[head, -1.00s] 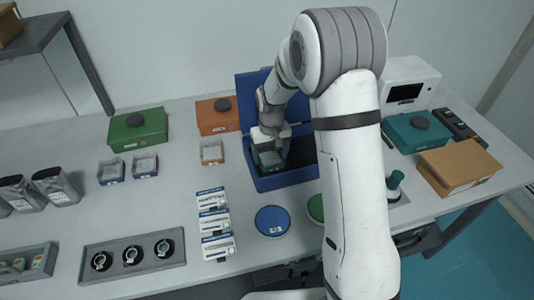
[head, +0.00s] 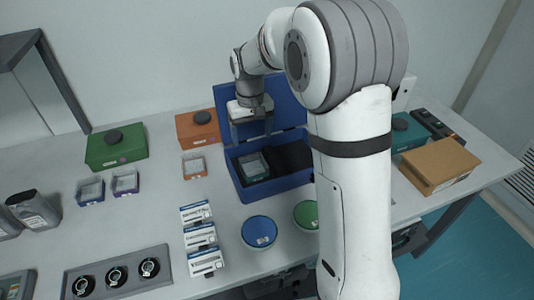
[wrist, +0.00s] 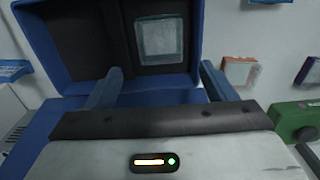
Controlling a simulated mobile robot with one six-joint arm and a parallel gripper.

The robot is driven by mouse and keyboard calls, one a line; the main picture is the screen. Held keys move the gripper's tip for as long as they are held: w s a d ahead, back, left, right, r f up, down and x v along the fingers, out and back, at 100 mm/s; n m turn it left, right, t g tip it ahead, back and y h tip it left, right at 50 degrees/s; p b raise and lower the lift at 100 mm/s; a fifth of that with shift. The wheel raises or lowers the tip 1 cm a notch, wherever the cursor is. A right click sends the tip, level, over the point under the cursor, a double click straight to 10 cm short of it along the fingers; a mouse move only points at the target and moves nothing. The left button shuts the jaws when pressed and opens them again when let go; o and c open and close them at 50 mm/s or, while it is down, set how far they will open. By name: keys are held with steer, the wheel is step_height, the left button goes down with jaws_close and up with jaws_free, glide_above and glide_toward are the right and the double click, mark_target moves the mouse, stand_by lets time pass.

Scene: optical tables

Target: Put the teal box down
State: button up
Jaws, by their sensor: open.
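The small teal box (head: 253,167), with a pale clear top, sits inside the left part of the open blue case (head: 244,197). In the wrist view the teal box (wrist: 160,42) lies on the dark floor of the blue case (wrist: 52,50), near one wall. My gripper (head: 251,133) is open and empty above the back of the case, in front of its raised blue lid (head: 225,108). In the wrist view my gripper's two fingers (wrist: 160,72) are spread wide, apart from the box. My arm hides the case's right end.
An orange-rimmed small box (head: 194,167) stands left of the case, with an orange box (head: 198,130) and green box (head: 115,150) behind. Blue (head: 259,232) and green (head: 306,215) discs lie in front. A cardboard box (head: 440,163) is at right.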

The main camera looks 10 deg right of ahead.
steer(key=s+d+r+m+t, duration=0.1)
steer(key=s+d+r, duration=0.3)
steer(key=s, duration=0.2)
steer(key=s+d+r+t, duration=0.1)
steer(key=s+d+r, duration=0.2)
steer(key=s, duration=0.4)
steer(key=s+d+f+m+t, duration=0.1)
steer(key=s+d, duration=0.2)
steer(key=s, duration=1)
steer(key=shift+d+m, duration=0.15)
steer(key=shift+m, duration=0.25)
steer(key=shift+c, duration=0.2)
